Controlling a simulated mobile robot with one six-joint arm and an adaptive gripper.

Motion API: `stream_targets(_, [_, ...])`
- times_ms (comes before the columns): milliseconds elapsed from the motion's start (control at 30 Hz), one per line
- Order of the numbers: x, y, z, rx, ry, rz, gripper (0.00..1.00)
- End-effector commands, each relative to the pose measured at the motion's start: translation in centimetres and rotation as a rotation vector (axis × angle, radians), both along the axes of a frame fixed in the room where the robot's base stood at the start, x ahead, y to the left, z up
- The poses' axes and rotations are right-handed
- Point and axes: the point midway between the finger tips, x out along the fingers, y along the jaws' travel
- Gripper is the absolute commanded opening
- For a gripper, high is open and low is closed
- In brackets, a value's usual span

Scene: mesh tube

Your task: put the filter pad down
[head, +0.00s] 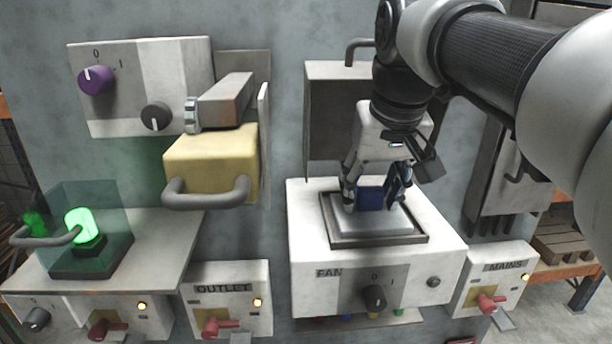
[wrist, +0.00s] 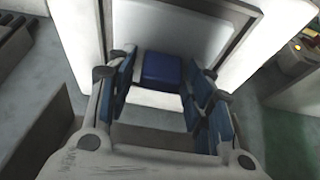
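The filter pad (head: 375,222) looks like a pale flat plate with a dark blue block (head: 370,198) standing on it as a grip. It lies flat inside a dark-rimmed square frame (head: 420,239) on top of the white FAN box. My gripper (head: 372,196) points down over it, with one finger on each side of the blue block. Narrow gaps seem to show between block and fingers, so it looks open. In the wrist view the blue block (wrist: 162,70) sits between the blue finger pads, with the pale plate (wrist: 180,28) behind it. The pad's underside is hidden.
The FAN box (head: 330,250) has a dark knob in front. A grey panel (head: 335,115) with a handle stands behind my gripper. A yellow handled block (head: 212,165), a glass case with a glowing green lamp (head: 82,226), and OUTLET (head: 232,300) and MAINS (head: 500,280) boxes are nearby.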

Motion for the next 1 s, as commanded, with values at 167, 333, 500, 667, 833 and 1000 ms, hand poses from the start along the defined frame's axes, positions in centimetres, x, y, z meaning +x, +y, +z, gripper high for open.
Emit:
stream_targets(167, [0.0, 0.0, 0.0, 0.000, 0.000, 0.000, 0.53])
stream_targets(333, [0.0, 0.0, 0.1, 0.000, -0.001, 0.000, 0.53])
stream_targets(500, [-0.4, 0.0, 1.7, 0.000, -0.005, 0.000, 0.53])
stream_targets(667, [-4.0, 0.0, 1.4, 0.000, -0.005, 0.000, 0.53])
stream_targets(833, [-7.9, 0.0, 1.4, 0.000, -0.004, 0.000, 0.53])
stream_targets(1000, [-10.8, 0.0, 1.4, 0.000, -0.004, 0.000, 0.53])
